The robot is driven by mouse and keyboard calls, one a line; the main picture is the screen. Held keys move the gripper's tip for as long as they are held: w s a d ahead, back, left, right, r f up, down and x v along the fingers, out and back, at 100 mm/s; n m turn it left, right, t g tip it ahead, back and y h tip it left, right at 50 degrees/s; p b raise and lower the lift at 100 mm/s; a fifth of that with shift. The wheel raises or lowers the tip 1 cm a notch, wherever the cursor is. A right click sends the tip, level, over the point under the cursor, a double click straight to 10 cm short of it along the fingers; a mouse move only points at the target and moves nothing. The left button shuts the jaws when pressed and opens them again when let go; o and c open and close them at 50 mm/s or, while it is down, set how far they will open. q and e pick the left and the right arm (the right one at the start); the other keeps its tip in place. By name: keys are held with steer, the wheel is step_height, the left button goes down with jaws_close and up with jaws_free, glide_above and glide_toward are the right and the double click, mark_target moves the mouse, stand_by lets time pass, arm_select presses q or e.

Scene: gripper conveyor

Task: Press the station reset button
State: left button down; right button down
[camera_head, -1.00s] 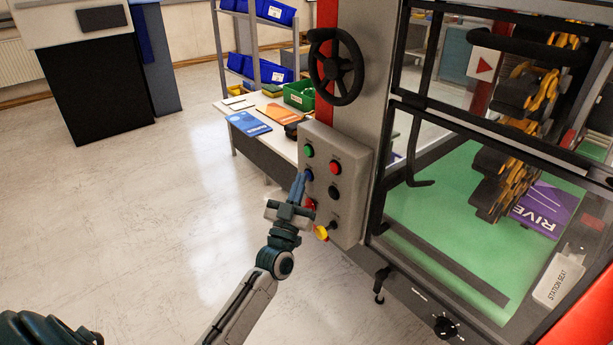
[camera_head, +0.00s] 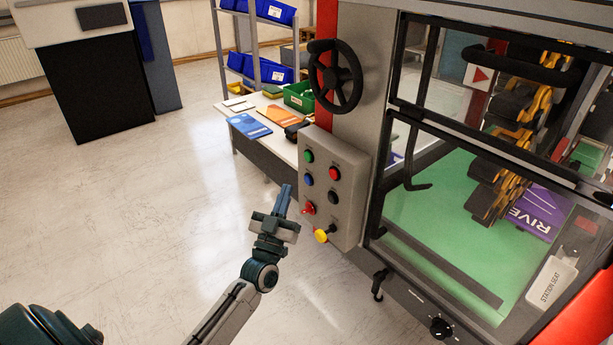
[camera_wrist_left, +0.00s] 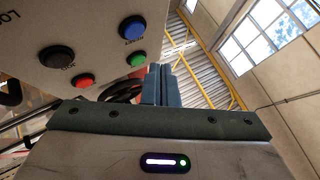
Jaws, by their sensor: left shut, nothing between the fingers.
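The grey control panel (camera_head: 349,205) on the machine's side carries a blue button (camera_head: 308,180), a green button (camera_head: 309,156), a red button (camera_head: 335,173), a black button (camera_head: 333,197), a red switch (camera_head: 309,208) and a yellow knob (camera_head: 322,236). My left gripper (camera_head: 284,190) is shut and empty, to the left of the panel and apart from the blue button. In the left wrist view its fingers (camera_wrist_left: 161,86) point up past the blue button (camera_wrist_left: 132,28) and green button (camera_wrist_left: 136,59). My right gripper is not in view.
A black handwheel (camera_head: 336,76) sticks out above the panel. The glazed machine (camera_head: 440,230) with a bent door handle stands to the right. A table (camera_head: 262,146) with booklets and a green bin stands behind the panel.

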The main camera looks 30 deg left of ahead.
arm_select(q)
steer(key=shift+s+a+p, duration=0.2)
steer(key=shift+s, duration=0.3)
steer(key=shift+s+a+p, duration=0.15)
steer(key=shift+s+a, duration=0.05)
steer(key=shift+s, duration=0.25)
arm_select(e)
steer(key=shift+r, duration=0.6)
